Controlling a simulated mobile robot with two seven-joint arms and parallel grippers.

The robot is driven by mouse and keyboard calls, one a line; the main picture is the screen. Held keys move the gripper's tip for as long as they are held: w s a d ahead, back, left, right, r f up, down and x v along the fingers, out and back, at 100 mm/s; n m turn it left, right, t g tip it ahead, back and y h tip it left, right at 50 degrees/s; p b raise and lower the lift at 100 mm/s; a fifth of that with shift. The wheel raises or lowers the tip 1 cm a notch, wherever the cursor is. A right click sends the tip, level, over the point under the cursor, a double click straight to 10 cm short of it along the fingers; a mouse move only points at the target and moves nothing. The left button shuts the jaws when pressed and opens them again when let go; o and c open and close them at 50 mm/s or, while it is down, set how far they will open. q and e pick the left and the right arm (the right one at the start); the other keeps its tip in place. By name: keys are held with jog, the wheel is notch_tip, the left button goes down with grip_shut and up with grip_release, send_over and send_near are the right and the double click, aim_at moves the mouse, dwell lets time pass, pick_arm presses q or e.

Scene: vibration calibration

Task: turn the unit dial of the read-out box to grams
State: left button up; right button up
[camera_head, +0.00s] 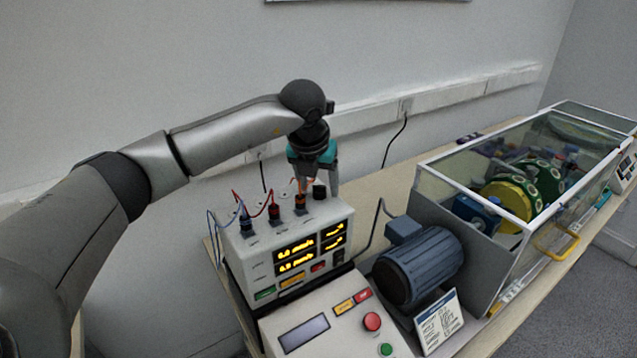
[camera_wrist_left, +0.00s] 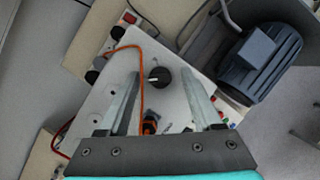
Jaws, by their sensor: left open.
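The read-out box (camera_head: 287,236) is a pale box with lit yellow displays on its front. Its unit dial (camera_head: 319,191) is a black round knob on the top face, near the back right corner. In the left wrist view the dial (camera_wrist_left: 159,77) shows a white mark pointing left; its unit labels cannot be read. My left gripper (camera_head: 317,188) is open above the box top, pointing down. In the left wrist view its fingers (camera_wrist_left: 161,76) stand apart on either side of the dial, with no visible contact. My right gripper is not in view.
An orange plug (camera_wrist_left: 150,122) with its cable rises between the fingers. Red and blue cables (camera_head: 240,205) run from the box's left top. A blue-grey motor (camera_head: 420,265) stands to the right, a glass-walled case (camera_head: 470,180) beyond it. A button panel (camera_head: 330,325) stands in front.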

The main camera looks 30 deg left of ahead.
pick_arm(q)
grip_shut()
dwell(0.5)
